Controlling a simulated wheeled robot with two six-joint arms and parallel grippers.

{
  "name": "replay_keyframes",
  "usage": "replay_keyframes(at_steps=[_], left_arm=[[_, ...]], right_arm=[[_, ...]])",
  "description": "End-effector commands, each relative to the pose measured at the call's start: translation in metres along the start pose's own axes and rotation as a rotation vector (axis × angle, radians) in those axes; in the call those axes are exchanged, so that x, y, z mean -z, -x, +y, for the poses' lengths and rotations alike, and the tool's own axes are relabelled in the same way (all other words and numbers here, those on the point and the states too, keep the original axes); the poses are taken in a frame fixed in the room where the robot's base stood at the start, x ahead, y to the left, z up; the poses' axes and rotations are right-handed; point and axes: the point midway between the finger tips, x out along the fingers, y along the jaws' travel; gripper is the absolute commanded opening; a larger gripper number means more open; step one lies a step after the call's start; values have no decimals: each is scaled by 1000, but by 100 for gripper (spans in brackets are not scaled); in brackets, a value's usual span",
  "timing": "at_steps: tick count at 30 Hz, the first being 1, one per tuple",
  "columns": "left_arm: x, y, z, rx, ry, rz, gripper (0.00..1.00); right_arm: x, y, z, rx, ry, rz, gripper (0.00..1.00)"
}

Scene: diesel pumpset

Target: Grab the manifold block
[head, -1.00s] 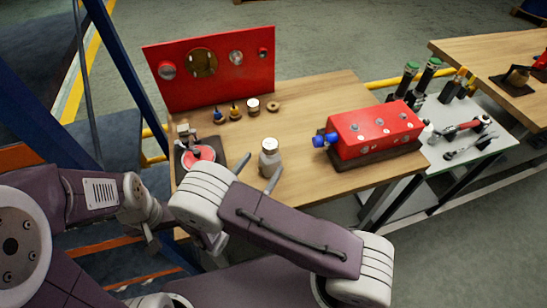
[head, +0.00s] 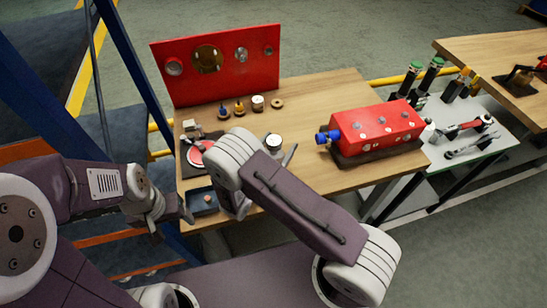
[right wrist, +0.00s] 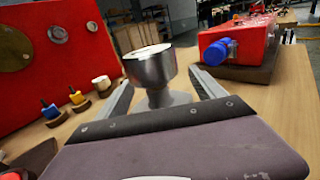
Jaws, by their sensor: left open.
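A red block (head: 378,128) with round ports on top and a blue fitting on its left end sits on a dark base at the table's right; it may be the manifold block, but I cannot be sure. It also shows in the right wrist view (right wrist: 232,45). My right gripper (right wrist: 160,80) is open, with a silver, cup-topped container (right wrist: 150,72) between its fingers; I cannot tell whether they touch it. In the head view my arm hides most of the container (head: 274,142). My left gripper (head: 176,213) is open and empty at the table's front left.
A red upright panel (head: 215,75) stands at the back left, with several small parts before it. A dark plate with a red disc (head: 200,155) and a blue tray (head: 203,207) lie at the left. A grey bench (head: 470,140) with tools is at the right.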

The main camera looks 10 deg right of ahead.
Motion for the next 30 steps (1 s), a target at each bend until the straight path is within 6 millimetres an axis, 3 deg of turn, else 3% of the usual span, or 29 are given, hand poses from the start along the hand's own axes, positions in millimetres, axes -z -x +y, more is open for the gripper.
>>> replay_keyframes(at_steps=[1, 6, 8, 17, 30], left_arm=[[0, 0, 0, 0, 0, 0, 69], [0, 0, 0, 0, 0, 0, 69], [0, 0, 0, 0, 0, 0, 69], [0, 0, 0, 0, 0, 0, 69], [0, 1, 0, 0, 0, 0, 69]], right_arm=[[0, 0, 0, 0, 0, 0, 61], [0, 0, 0, 0, 0, 0, 13], [0, 0, 0, 0, 0, 0, 0], [-3, 0, 0, 0, -2, -2, 0], [-44, 0, -2, 1, -2, -3, 0]])
